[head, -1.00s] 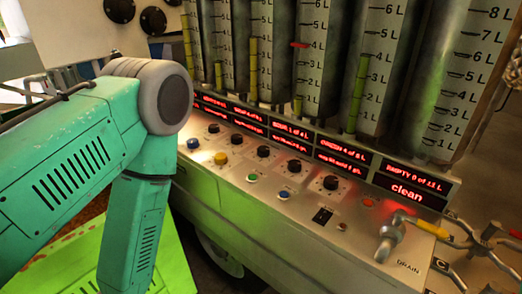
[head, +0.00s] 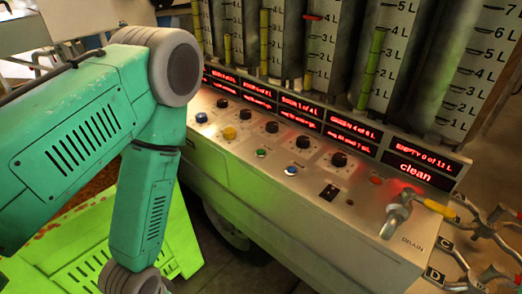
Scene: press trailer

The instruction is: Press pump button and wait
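The metal control panel (head: 300,205) fills the middle of the head view. Its front row holds a blue button (head: 201,117), a yellow button (head: 230,133), a green button (head: 261,153) and a second blue button (head: 290,170). A red button (head: 376,181) sits farther right, by the drain valve. I cannot tell which is the pump button. My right gripper is out of view.
Several black knobs (head: 305,142) line the panel behind the buttons. Tall graduated tanks (head: 400,60) stand behind.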

